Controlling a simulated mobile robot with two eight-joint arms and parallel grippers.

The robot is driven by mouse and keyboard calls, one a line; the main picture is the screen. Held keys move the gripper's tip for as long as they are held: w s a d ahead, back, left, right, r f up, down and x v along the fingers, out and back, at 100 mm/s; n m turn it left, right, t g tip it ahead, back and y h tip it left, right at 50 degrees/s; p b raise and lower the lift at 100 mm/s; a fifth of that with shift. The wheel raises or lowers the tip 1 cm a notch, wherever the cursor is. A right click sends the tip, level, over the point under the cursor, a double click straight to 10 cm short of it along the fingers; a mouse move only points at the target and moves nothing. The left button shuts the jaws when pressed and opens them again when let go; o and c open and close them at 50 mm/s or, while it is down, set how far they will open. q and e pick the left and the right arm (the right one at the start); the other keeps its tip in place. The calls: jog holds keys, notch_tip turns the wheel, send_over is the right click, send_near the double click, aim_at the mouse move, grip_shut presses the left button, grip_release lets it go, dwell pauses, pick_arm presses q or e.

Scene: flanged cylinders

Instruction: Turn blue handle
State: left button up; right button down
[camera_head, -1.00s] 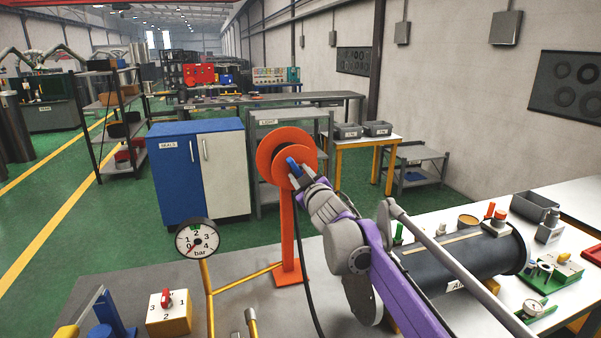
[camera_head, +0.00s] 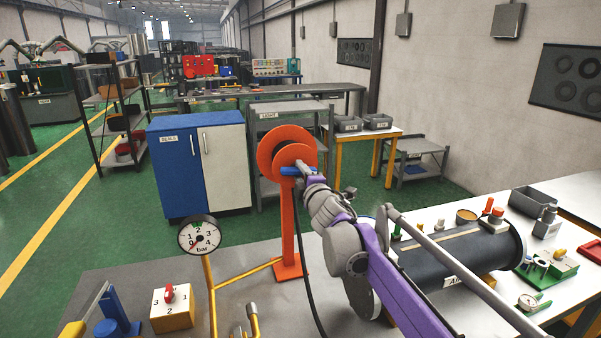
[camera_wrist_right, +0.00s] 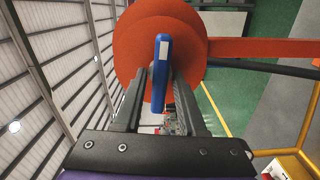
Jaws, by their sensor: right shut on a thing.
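The blue handle (camera_head: 291,171) sits on the front of an orange reel (camera_head: 284,150) on an orange post, and lies close to horizontal in the head view. My right gripper (camera_head: 303,171) is at the reel's face, shut on the blue handle. In the right wrist view, the handle (camera_wrist_right: 161,72) stands upright between the two dark fingers of my right gripper (camera_wrist_right: 160,92), in front of the orange disc (camera_wrist_right: 135,50). The fingers partly hide the reel. My left gripper is not in view.
A pressure gauge (camera_head: 199,236) on a yellow pipe and a box with a red knob (camera_head: 171,308) stand left of the post. A dark cylinder (camera_head: 459,256) lies on the right. A black hose hangs below the reel. A blue and white cabinet (camera_head: 182,170) stands behind.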

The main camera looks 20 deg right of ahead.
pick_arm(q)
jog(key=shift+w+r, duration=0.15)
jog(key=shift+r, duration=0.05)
pick_arm(e)
jog(key=shift+r+n, duration=0.1)
jog(key=shift+n, duration=0.5)
jog(key=c, duration=0.8)
grip_release()
jog(key=shift+o, duration=0.2)
jog(key=shift+s, duration=0.1)
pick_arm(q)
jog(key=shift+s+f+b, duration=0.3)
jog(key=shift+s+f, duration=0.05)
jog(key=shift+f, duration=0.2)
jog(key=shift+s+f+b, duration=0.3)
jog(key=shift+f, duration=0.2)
pick_arm(e)
jog(key=s, duration=1)
jog(key=shift+s+d, duration=0.15)
jog(key=shift+s, duration=0.15)
